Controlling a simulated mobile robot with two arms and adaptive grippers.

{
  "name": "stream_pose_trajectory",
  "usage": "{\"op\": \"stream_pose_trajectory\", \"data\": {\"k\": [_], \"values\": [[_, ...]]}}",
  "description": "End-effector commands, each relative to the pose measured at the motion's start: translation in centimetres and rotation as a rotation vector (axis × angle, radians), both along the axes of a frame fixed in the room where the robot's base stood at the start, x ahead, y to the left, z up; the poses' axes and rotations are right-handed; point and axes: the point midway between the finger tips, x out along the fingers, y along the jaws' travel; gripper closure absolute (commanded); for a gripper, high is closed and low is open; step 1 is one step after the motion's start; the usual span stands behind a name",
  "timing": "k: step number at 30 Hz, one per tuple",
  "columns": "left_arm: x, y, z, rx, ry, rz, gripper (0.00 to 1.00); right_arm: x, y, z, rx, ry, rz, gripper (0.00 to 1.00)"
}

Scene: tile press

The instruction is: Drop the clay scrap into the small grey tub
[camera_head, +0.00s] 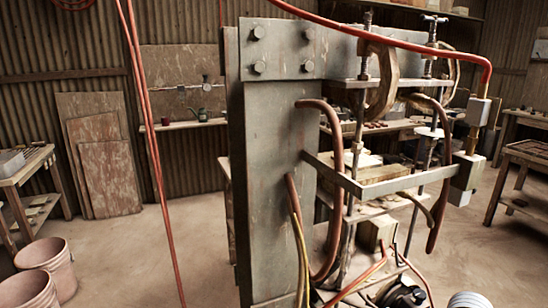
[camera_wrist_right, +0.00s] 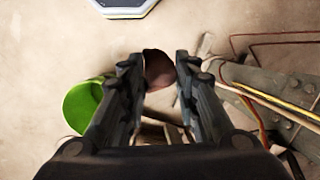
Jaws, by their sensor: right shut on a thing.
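A reddish-brown lump, the clay scrap (camera_wrist_right: 158,73), sits between the fingertips of my right gripper (camera_wrist_right: 160,66) in the right wrist view. The fingers are shut on it from both sides, and it is held above the pale floor. No small grey tub can be made out in either view. My left gripper is in neither view. Dark parts low in the head view are too unclear to name.
A green round container (camera_wrist_right: 80,106) lies left of the fingers. A pale, dark-edged panel (camera_wrist_right: 124,7) is at the top. The press frame (camera_head: 280,170) fills the middle of the head view, with hoses around it. Pink buckets (camera_head: 50,262) stand at left.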

Motion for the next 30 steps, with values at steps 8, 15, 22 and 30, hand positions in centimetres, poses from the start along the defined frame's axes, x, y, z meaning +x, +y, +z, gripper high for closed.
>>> {"op": "stream_pose_trajectory", "data": {"k": [8,15,22,30], "values": [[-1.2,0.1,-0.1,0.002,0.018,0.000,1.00,0.3,3.9,6.2,-0.001,-0.004,0.512,0.93],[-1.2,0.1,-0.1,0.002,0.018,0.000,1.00,0.1,4.4,8.2,-0.001,0.002,0.686,0.93],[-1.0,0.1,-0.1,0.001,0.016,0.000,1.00,0.1,4.4,8.3,-0.001,0.002,0.692,0.93],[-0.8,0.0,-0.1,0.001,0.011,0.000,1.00,-1.1,4.6,2.2,0.005,0.018,0.675,0.93]]}}
